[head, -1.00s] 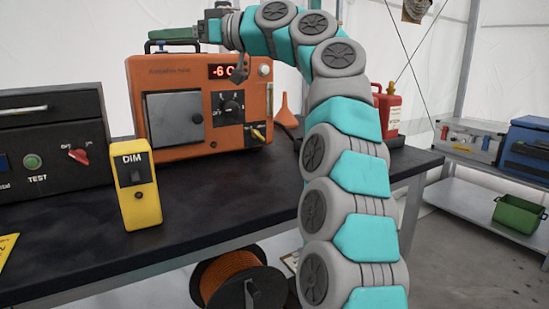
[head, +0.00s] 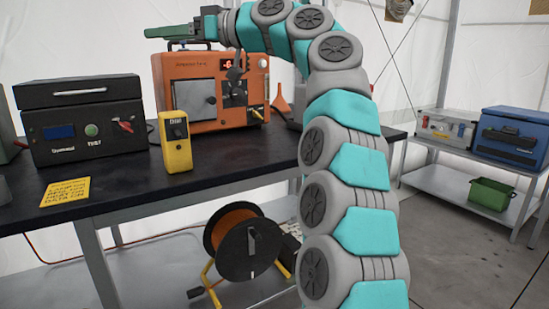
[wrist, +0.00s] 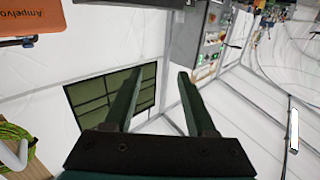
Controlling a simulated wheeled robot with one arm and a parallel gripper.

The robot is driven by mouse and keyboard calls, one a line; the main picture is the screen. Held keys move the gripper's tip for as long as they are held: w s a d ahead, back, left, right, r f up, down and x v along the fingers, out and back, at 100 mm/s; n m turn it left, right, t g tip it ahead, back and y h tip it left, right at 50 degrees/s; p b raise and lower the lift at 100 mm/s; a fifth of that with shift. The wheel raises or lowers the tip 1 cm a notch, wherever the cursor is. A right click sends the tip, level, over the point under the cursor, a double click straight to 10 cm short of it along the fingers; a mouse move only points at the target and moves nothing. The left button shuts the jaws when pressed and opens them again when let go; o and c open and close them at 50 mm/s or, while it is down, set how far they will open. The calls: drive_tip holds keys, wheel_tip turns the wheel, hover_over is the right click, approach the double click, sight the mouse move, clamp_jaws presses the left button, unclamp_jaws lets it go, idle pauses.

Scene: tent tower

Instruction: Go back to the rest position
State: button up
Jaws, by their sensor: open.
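My gripper (head: 172,33) is at the top of the head view, above the back of the orange device (head: 190,68), pointing left. Its green fingers are seen nearly side-on there. In the wrist view my gripper (wrist: 158,74) has its two fingers wide apart with nothing between them. Behind them are the white tent wall and a dark green gridded panel (wrist: 118,92). My arm rises on the right of the head view and bends left at the top, covering part of the bench (head: 235,162).
A cable reel (head: 250,250) stands below. At right a shelf (head: 443,178) holds a metal case (head: 447,128), a blue box (head: 510,135) and a green bin (head: 490,193).

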drive_tip(key=s+d+f+m+g+h, duration=0.1)
drive_tip(key=s+d+f+m+h, duration=0.25)
drive_tip(key=f, duration=0.65)
drive_tip(key=s+d+f+m+h, duration=0.3)
drive_tip(key=s+d+f, duration=0.2)
drive_tip(key=f, duration=0.6)
drive_tip(key=s+d+f+m+g+h, duration=0.1)
drive_tip(key=s+d+f+m+h, duration=0.3)
drive_tip(key=f, duration=0.6)
drive_tip(key=s+d+f+m+g+h, duration=0.2)
drive_tip(key=s+d+f+h, duration=0.1)
drive_tip(key=s+d+f, duration=0.8)
drive_tip(key=s+d+f+m+g+h, duration=0.2)
drive_tip(key=s+d+f+h, duration=0.1)
drive_tip(key=s+d+f, duration=0.9)
drive_tip(key=s, duration=0.4)
drive_tip(key=shift+s+f+h, duration=0.15)
drive_tip(key=shift+f+h, duration=0.1)
drive_tip(key=shift+h, duration=0.1)
drive_tip(key=shift+m, duration=0.25)
